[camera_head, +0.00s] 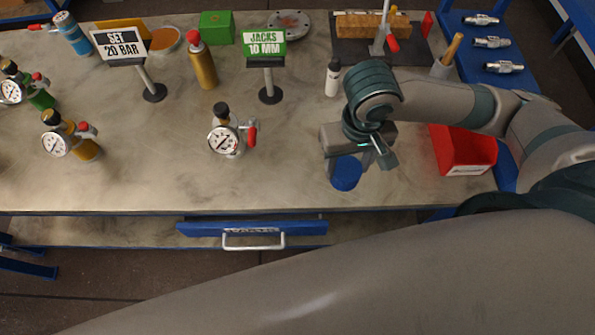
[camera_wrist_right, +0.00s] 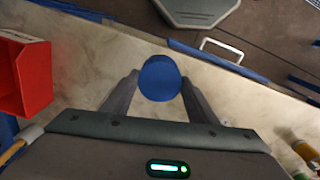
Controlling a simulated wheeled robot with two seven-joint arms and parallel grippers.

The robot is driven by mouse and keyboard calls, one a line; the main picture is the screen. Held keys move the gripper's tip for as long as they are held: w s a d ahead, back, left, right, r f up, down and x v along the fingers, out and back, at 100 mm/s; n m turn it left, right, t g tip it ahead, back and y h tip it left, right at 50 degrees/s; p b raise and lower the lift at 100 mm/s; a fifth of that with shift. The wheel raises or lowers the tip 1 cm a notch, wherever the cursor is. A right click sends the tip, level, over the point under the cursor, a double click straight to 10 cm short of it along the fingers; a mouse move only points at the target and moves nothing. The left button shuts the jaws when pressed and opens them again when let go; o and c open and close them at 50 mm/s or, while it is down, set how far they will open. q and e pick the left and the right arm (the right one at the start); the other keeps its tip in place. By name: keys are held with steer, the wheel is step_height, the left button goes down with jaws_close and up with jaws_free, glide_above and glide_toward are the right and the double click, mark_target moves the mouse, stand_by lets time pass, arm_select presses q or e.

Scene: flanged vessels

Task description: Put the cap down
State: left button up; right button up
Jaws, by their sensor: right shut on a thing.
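A round blue cap (camera_head: 346,174) is between the fingers of my right gripper (camera_head: 352,165), low over the front right part of the workbench (camera_head: 280,180). In the right wrist view the cap (camera_wrist_right: 160,78) sits between the two fingertips of the right gripper (camera_wrist_right: 160,82), which are shut on its sides. I cannot tell whether the cap's underside touches the bench. My left gripper is not in view; only a large grey arm link crosses the bottom of the head view.
A red bin (camera_head: 463,150) stands right of the gripper. A small white bottle (camera_head: 332,78) stands behind it. A gauge vessel (camera_head: 225,138) and the JACKS 10 MM sign (camera_head: 264,48) are to the left. The bench between gauge and cap is clear. A blue drawer (camera_head: 252,228) is below the front edge.

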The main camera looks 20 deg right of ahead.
steer(key=shift+w, duration=0.1)
steer(key=w+a+f+p, duration=0.2)
steer(key=w+a+f, duration=0.5)
steer(key=w+a, duration=0.1)
steer(key=shift+w, duration=0.2)
stand_by(0.3)
steer(key=shift+f+p, duration=0.65)
steer(key=shift+f, duration=1.35)
steer(key=shift+f, duration=0.35)
steer(key=o, duration=1.2)
